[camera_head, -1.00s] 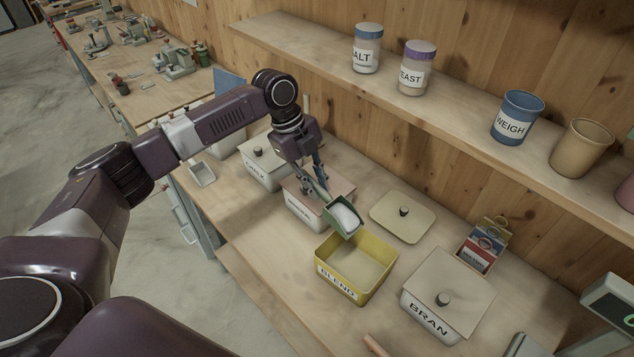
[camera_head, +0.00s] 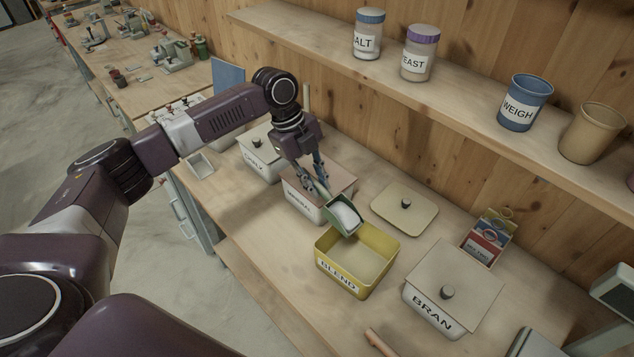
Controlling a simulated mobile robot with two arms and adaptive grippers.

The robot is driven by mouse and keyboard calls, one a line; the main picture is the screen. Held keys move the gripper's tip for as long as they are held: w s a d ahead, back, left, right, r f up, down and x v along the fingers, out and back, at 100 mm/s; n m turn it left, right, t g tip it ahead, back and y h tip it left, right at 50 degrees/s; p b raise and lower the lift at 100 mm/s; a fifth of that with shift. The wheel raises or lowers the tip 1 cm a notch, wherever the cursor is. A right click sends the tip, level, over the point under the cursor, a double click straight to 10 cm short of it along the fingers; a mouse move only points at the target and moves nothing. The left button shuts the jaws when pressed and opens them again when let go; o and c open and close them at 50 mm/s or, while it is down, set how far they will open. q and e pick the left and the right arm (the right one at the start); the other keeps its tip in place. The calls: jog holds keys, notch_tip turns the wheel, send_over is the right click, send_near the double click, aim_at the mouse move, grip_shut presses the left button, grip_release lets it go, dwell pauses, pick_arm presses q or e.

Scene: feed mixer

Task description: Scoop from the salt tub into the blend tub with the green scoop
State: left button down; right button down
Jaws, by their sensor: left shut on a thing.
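The green scoop (camera_head: 343,215) holds a heap of white material and is tilted a little, just above the back left rim of the blend tub. My left gripper (camera_head: 319,188) is shut on the scoop's handle. The yellow blend tub (camera_head: 344,281) is open, labelled BLEND, with a pale inside. A jar labelled SALT (camera_head: 367,38) with a blue lid stands on the shelf; I see no tub with a readable salt label. My right gripper is not in view.
A lidded BRAN tub (camera_head: 431,310) stands right of the blend tub. A loose lid (camera_head: 405,204) lies behind it. Other pale tubs (camera_head: 264,160) stand to the left. A shelf (camera_head: 450,95) with jars and cups runs along the wall.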

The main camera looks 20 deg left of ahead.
pick_arm(q)
jog(key=shift+f+b, duration=0.7)
jog(key=shift+f, duration=0.1)
jog(key=shift+d+r, duration=0.1)
jog(key=shift+r, duration=0.15)
jog(key=shift+s+d+r+y+p, duration=0.15)
jog(key=shift+d+r+y+p, duration=0.2)
jog(key=shift+r+y, duration=0.25)
jog(key=shift+s+d+r+t+y, duration=0.15)
jog(key=shift+d+r+t+y, duration=0.2)
jog(key=shift+r+t+y, duration=0.2)
jog(key=shift+s+d+r+t+y+b, duration=0.15)
jog(key=shift+s+d+r+y+b, duration=0.2)
jog(key=shift+d+r+y, duration=0.3)
jog(key=shift+s+d+r+t+y+b, duration=0.1)
jog(key=shift+s+d+r+y+b, duration=0.25)
jog(key=shift+d, duration=0.45)
jog(key=r+p, duration=0.1)
jog(key=p, duration=0.5)
jog(key=shift+r, duration=0.15)
dwell(0.8)
